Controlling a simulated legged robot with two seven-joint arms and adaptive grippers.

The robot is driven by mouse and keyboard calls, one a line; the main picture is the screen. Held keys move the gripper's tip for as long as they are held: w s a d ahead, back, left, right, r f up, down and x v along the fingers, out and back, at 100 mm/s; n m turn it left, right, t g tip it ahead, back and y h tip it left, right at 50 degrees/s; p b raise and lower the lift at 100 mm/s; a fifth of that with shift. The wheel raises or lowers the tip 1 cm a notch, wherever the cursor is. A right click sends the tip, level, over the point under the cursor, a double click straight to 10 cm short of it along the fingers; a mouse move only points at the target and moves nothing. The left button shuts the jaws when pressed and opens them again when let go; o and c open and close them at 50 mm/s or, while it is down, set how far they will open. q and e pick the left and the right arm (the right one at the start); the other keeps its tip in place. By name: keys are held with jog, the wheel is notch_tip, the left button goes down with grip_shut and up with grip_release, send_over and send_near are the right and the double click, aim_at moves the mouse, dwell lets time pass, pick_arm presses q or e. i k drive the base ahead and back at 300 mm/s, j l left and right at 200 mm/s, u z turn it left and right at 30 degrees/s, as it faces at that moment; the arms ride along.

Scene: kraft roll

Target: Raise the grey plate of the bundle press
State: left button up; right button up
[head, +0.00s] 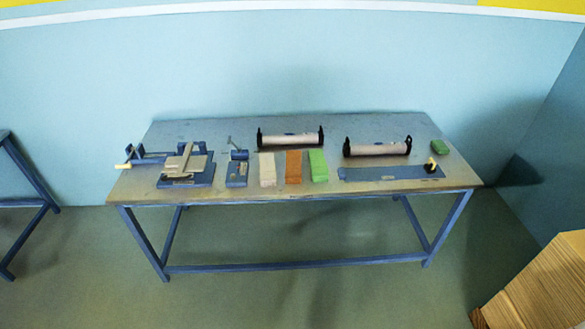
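The bundle press appears to be the blue-based device (205,179) at the left end of the table. A grey-beige plate (196,163) lies flat over its base, with a pale bar slanting up across it. At this size I cannot tell whether the plate touches the base or stands a little above it. Neither of my grippers is in view, and nothing of my arms shows near the press.
The blue-legged table (300,194) stands against a light blue wall. Cardboard (545,290) lies lower right.

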aim_at(177, 166)
jog(key=i+l+u, duration=0.15)
jog(key=u, duration=0.35)
jog(key=i+l+u, duration=0.2)
jog(key=u, duration=0.3)
